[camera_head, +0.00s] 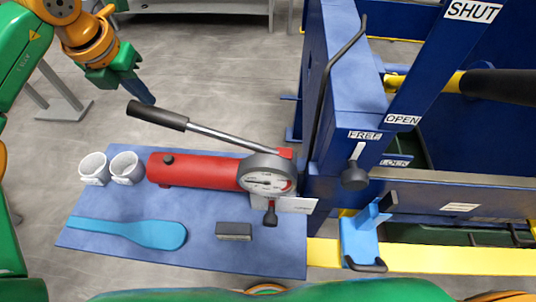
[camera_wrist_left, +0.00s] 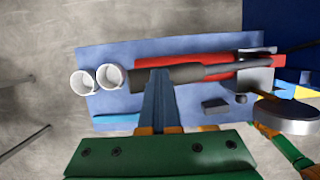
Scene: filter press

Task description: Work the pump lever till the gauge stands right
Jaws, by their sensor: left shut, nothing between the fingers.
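The red pump (camera_head: 195,171) lies on the blue bench top. Its lever (camera_head: 205,131) slants up to the left, with the black grip (camera_head: 155,115) at the free end, above the pump body. The round gauge (camera_head: 268,178) sits at the pump's right end; its needle is too small to read surely.
Two white cups (camera_head: 93,168) stand left of the pump. A blue paddle (camera_head: 140,232) and a dark grey block (camera_head: 234,231) lie in front. The blue press frame (camera_head: 345,80) rises close on the right, with a FREE/LOCK handle (camera_head: 355,176). Open floor lies left.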

